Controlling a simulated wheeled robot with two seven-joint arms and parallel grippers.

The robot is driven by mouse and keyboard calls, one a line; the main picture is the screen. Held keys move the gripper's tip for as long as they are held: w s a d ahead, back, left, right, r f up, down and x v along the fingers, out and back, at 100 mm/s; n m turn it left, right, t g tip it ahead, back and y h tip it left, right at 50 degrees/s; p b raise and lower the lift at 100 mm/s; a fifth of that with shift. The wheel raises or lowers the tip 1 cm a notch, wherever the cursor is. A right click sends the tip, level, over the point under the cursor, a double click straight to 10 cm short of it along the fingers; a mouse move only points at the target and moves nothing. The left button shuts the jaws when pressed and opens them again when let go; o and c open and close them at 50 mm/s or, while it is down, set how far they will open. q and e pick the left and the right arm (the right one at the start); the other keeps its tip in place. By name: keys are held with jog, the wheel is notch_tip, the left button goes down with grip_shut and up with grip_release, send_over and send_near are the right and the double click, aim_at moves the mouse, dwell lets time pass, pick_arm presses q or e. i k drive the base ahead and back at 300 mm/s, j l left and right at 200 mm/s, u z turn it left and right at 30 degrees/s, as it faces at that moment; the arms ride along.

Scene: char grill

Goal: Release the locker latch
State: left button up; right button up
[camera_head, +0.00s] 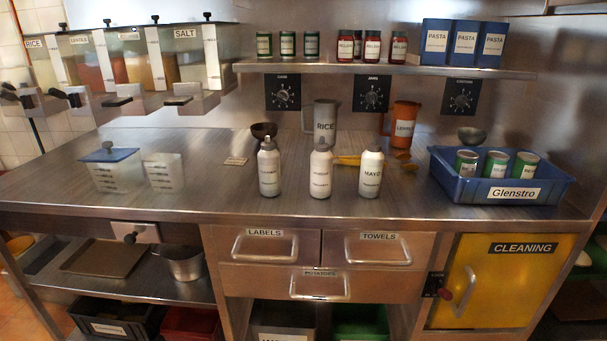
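A yellow locker door (505,290) labelled CLEANING is at the lower right, under the counter. It looks closed. A curved metal handle (464,292) is on its left side. A black latch (433,284) with a dark red knob (446,294) sits at the door's left edge, on the metal frame. I cannot tell the latch's exact position at this size. Neither of my grippers shows in the head view.
The counter (225,205) carries three white bottles (320,172) in the middle and a blue crate (450,185) of cans at the right. Drawers with handles (375,252) are left of the locker. The counter's front middle is clear.

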aim_at(446, 295)
jog(key=i+l, duration=0.1)
jog(key=l, duration=0.25)
jog(key=i+l, duration=0.15)
jog(key=l, duration=0.2)
jog(key=i+l, duration=0.1)
jog(key=l, duration=0.3)
jog(key=i+l, duration=0.1)
jog(key=l, duration=0.25)
jog(key=i+l, duration=0.1)
jog(key=l, duration=0.25)
